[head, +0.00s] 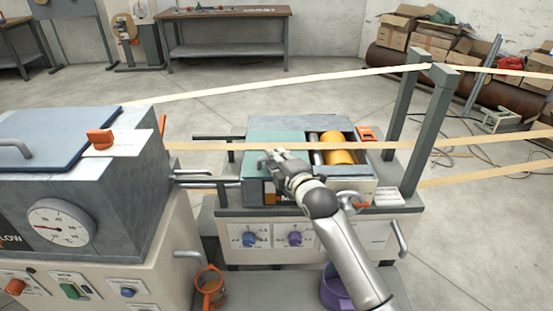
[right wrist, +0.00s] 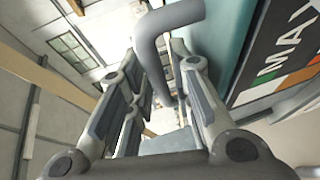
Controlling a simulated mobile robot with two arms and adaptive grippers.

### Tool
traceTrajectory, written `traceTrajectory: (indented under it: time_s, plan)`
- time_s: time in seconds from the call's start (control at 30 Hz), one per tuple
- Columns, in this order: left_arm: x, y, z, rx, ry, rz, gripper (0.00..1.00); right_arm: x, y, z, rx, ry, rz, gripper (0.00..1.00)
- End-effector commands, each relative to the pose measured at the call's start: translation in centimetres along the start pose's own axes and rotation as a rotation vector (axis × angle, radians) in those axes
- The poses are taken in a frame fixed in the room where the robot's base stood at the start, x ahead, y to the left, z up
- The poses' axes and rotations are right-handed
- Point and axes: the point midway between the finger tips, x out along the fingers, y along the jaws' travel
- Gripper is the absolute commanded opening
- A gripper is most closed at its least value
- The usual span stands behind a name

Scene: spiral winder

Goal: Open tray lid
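My right gripper (head: 274,156) reaches to the front edge of a teal lid (head: 262,138) on the middle machine. The lid lies flat beside an open compartment with a yellow roller (head: 338,150). In the right wrist view my gripper (right wrist: 156,72) has its two fingers apart. A bent grey handle (right wrist: 168,22) comes down between them, next to the teal surface (right wrist: 237,45). I cannot tell whether a finger touches the handle. The gripper hides most of the handle in the head view. My left gripper is not in view.
A light band (head: 215,147) runs across the machine just behind my right gripper. A machine with a blue lid (head: 60,137) and a gauge (head: 59,222) stands at the left. Grey posts (head: 431,130) rise at the right.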

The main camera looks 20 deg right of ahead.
Motion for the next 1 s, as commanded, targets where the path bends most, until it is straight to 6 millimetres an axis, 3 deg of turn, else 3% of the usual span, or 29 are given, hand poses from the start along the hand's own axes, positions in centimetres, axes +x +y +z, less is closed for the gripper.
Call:
traceTrajectory:
  time_s: [0.37, 0.53, 0.87, 1.0]
  plan:
    - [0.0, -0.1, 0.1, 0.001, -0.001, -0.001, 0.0, 0.4, 0.0, 0.0, 0.001, 0.0, 0.0, 0.21]
    - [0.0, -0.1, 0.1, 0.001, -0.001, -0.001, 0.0, 0.4, 0.0, 0.0, 0.001, 0.0, 0.0, 0.0]
    - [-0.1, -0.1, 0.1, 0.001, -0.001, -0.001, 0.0, 0.4, 0.0, -0.1, 0.001, 0.0, -0.001, 0.0]
    - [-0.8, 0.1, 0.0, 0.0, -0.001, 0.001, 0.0, 0.9, 0.1, -1.2, 0.002, 0.001, -0.004, 0.0]
